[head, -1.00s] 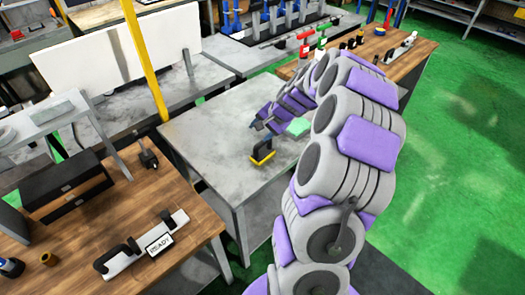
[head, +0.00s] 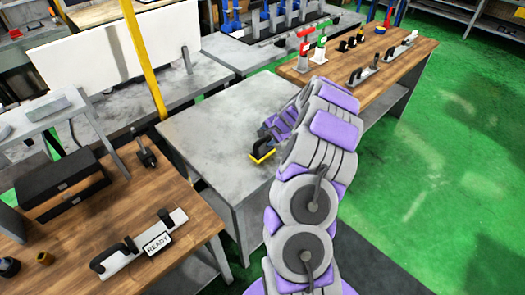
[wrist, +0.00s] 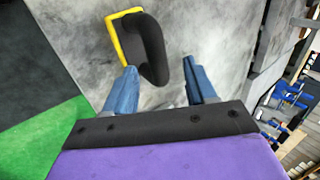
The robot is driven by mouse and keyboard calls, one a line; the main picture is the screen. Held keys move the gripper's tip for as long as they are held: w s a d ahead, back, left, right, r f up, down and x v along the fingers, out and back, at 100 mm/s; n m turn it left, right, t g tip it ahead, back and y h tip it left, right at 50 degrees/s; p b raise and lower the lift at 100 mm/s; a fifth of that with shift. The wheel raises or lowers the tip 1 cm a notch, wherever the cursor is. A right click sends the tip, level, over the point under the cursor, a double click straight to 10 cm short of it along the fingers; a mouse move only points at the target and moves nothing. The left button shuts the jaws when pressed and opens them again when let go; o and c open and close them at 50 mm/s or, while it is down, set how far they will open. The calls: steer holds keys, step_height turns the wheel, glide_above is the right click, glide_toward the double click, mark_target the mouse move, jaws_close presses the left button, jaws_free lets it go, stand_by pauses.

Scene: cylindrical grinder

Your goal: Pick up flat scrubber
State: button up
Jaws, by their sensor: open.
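The flat scrubber (head: 261,154) has a yellow base and a black arched handle. It sits on the grey metal table in the middle of the head view. My gripper (head: 265,134) is just above and behind it there, low over the table. In the wrist view the scrubber (wrist: 151,48) lies beyond the fingertips. My gripper (wrist: 160,82) is open, with its two blue fingers apart. The near end of the black handle reaches toward the gap between them. Nothing is held, and I cannot tell whether a finger touches the handle.
The grey table (head: 205,125) is bare left of the scrubber. A wooden bench (head: 120,215) with a black box (head: 65,182) and a READY sign (head: 158,243) stands at left. A yellow post (head: 145,65) rises behind the table.

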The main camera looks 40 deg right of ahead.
mark_target(264, 140)
steer(key=x, duration=0.2)
steer(key=b+x, duration=0.1)
steer(key=x, duration=0.2)
steer(key=shift+s+a+f, duration=0.15)
steer(key=shift+s+f, duration=0.05)
steer(key=shift+s, duration=0.05)
steer(key=shift+w+f, duration=0.25)
steer(key=shift+r, duration=0.1)
steer(key=shift+c, duration=0.2)
jaws_close()
